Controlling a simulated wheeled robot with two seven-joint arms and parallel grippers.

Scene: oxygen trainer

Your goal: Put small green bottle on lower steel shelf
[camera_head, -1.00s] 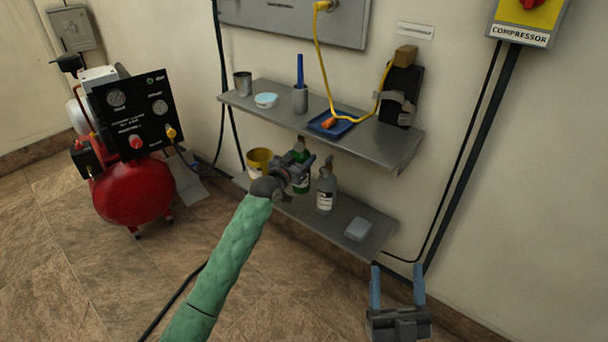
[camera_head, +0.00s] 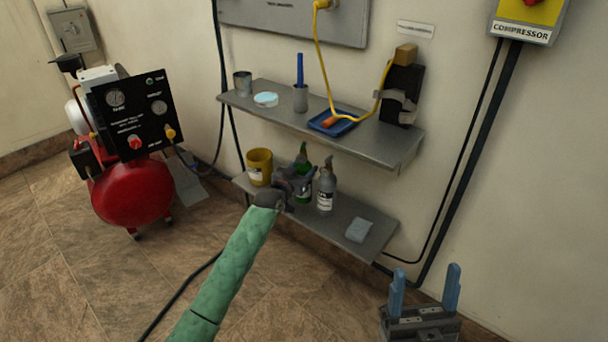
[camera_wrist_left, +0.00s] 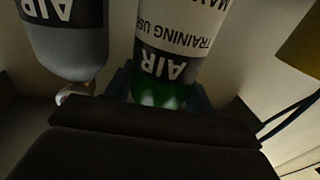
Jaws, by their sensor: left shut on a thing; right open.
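The small green bottle (camera_head: 302,160) is upright at the lower steel shelf (camera_head: 342,214), between a yellow cup and a grey spray bottle. My left gripper (camera_head: 299,184) is shut on it and hides its middle in the head view. In the left wrist view the green bottle (camera_wrist_left: 178,40), with its white and dark label, stands between the fingers. I cannot tell whether its base touches the shelf. My right gripper (camera_head: 425,274) is open and empty at the lower right, in front of the shelves.
The yellow cup (camera_head: 259,167) is left of the green bottle. The grey spray bottle (camera_head: 326,193) is close on its right, also in the wrist view (camera_wrist_left: 72,40). A pale block (camera_head: 358,230) lies further right. The upper shelf (camera_head: 360,146) overhangs. A red compressor (camera_head: 133,190) stands left.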

